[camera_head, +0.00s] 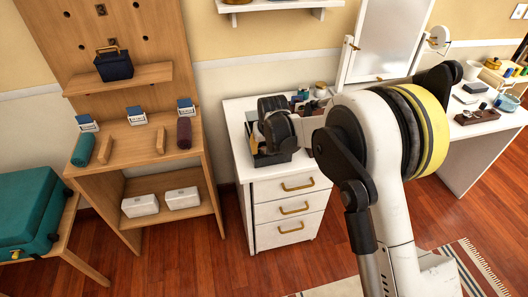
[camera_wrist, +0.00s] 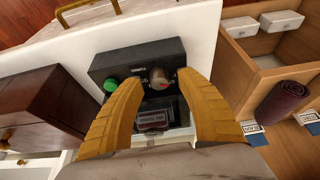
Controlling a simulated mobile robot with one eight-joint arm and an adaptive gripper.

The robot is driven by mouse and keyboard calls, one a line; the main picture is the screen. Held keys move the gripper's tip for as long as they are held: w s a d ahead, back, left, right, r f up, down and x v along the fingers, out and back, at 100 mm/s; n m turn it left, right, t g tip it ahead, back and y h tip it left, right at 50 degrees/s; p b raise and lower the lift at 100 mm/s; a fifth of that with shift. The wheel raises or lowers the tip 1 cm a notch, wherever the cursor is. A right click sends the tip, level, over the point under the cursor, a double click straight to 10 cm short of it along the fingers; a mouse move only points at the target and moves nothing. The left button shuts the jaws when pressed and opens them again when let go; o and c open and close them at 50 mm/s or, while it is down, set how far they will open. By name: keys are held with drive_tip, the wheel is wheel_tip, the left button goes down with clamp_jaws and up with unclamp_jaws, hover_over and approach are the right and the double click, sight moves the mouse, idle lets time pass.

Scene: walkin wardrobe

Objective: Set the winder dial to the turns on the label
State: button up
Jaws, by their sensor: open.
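The winder (camera_wrist: 125,62) is a dark box on a white drawer unit. Its round metallic dial (camera_wrist: 159,76) is on the upper face, with a small red mark near it. A green button (camera_wrist: 110,85) is to the left of the dial. A label plate (camera_wrist: 152,119) is below the dial; its print is too small to read. My gripper (camera_wrist: 162,82) has its two yellow fingers apart, one tip on each side of the dial; I cannot tell whether they touch it. In the head view my gripper (camera_head: 276,128) hides most of the winder (camera_head: 268,158).
The white drawer unit (camera_head: 288,214) has brass handles. A dark brown box (camera_wrist: 45,112) stands left of the winder in the wrist view. A wooden shelf unit (camera_head: 160,75) with a rolled maroon cloth (camera_head: 184,133) is nearby. A mirror (camera_head: 385,40) stands behind my arm.

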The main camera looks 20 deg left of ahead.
drive_tip(key=shift+w+f, duration=0.1)
drive_tip(key=shift+f, duration=0.25)
clamp_jaws()
drive_tip(key=shift+a, duration=0.1)
drive_tip(key=shift+m+h, duration=0.6)
drive_tip(key=shift+m, duration=1)
